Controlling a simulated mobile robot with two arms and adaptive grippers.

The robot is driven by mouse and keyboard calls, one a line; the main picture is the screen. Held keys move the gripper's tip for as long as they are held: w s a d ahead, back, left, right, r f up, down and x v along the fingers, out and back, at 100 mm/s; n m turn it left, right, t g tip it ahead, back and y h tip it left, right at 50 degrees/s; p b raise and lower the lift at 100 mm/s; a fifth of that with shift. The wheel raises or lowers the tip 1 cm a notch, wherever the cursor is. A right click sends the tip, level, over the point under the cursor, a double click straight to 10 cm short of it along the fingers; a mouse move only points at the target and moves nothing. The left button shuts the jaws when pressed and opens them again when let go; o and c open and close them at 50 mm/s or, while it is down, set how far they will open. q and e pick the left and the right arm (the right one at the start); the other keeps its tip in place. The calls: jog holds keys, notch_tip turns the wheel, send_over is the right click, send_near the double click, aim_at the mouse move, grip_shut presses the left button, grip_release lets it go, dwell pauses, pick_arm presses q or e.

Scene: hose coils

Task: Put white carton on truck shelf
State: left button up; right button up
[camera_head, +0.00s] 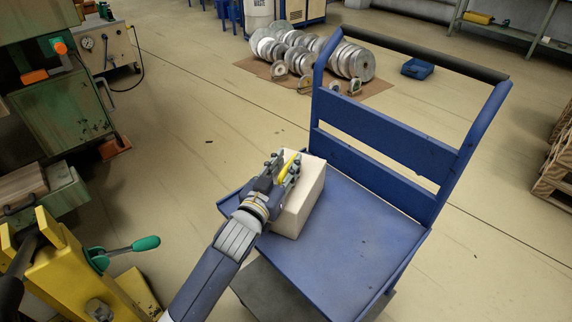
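The white carton (310,194) stands upright on the blue shelf (355,245) of the truck, near its left back part. My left gripper (284,168) is at the carton's upper left side and overlaps it in the view. A yellow strip shows between the gripper's dark finger parts. I cannot tell whether the fingers hold the carton or only lie against it, and the arm hides part of the carton's left side. My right gripper is not in view.
The truck's blue back frame (385,142) with a dark handle bar (425,53) rises behind the shelf. A yellow machine (65,270) with a green-handled lever stands at lower left. Metal coils (355,62) and a blue bin (417,69) lie behind. The shelf's right part is bare.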

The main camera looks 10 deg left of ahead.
pick_arm(q)
jog(key=shift+r, duration=0.2)
jog(key=shift+s, duration=0.35)
jog(key=s+a+p, duration=0.1)
jog(key=s+a, duration=0.1)
jog(key=s, duration=0.9)
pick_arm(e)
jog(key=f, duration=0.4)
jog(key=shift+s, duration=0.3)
pick_arm(q)
jog(key=shift+s+a, duration=0.1)
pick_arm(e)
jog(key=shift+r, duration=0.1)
